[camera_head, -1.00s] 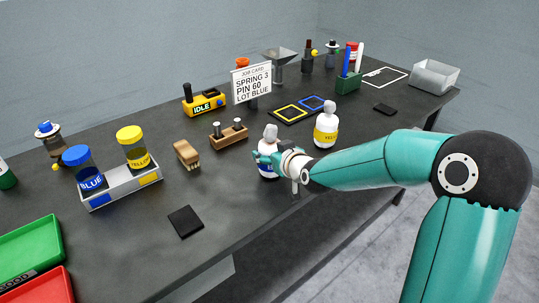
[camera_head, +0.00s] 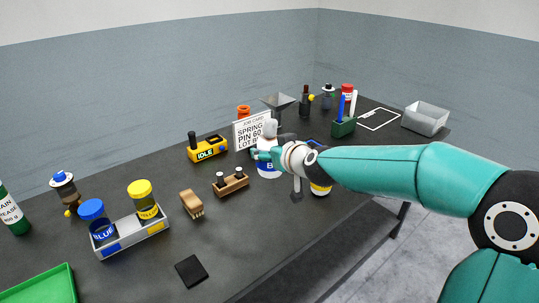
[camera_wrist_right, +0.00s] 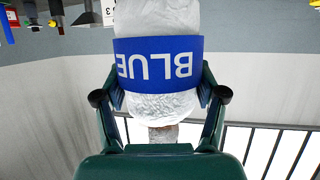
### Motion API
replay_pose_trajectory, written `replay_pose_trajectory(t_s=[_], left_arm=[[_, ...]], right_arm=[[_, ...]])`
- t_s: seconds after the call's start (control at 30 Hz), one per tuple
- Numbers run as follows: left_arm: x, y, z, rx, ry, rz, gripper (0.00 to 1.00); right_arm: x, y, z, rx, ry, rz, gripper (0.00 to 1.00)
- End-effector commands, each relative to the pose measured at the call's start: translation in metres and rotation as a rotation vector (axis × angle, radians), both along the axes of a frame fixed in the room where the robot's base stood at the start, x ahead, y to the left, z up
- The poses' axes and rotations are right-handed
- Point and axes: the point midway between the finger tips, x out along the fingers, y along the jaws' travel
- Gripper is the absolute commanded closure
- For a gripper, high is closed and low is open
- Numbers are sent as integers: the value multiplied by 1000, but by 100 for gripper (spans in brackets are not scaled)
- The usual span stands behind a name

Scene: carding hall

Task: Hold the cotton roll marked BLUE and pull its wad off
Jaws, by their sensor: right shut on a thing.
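My right gripper (camera_head: 268,158) is shut on the cotton roll marked BLUE, a white roll with a blue band (camera_head: 268,170). The roll is upright and looks held above the table. Its narrower white top (camera_head: 270,129) sticks up above the fingers; I cannot tell where the wad begins. In the right wrist view the blue band (camera_wrist_right: 160,62) shows upside down between both fingers of the gripper (camera_wrist_right: 160,95). A tan stub (camera_wrist_right: 163,133) shows past the roll's white end. My left gripper is not in view.
A yellow-banded roll (camera_head: 320,188) stands partly hidden behind my right forearm. The job card (camera_head: 251,134) stands behind the held roll. A wooden peg block (camera_head: 230,184), brush (camera_head: 191,204) and jar rack (camera_head: 131,238) stand to the left. The table's front middle is mostly clear.

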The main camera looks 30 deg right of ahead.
Motion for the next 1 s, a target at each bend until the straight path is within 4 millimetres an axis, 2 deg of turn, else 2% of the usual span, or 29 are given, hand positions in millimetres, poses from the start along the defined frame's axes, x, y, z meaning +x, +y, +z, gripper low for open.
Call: replay_pose_trajectory(t_s=[0.03, 0.1, 0.47, 0.5, 0.83, 1.0], left_arm=[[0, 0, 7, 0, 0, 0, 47], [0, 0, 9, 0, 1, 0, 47], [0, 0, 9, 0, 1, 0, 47], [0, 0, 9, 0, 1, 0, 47], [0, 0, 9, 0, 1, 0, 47], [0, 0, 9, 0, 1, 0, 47]], right_arm=[[0, 0, 8, 0, -1, 0, 64], [0, 0, 10, -1, -1, 0, 64], [0, 0, 11, -1, -1, 0, 64], [0, 0, 11, -1, -1, 0, 36], [0, 0, 11, -1, -1, 0, 91], [0, 0, 11, -1, -1, 0, 92]])
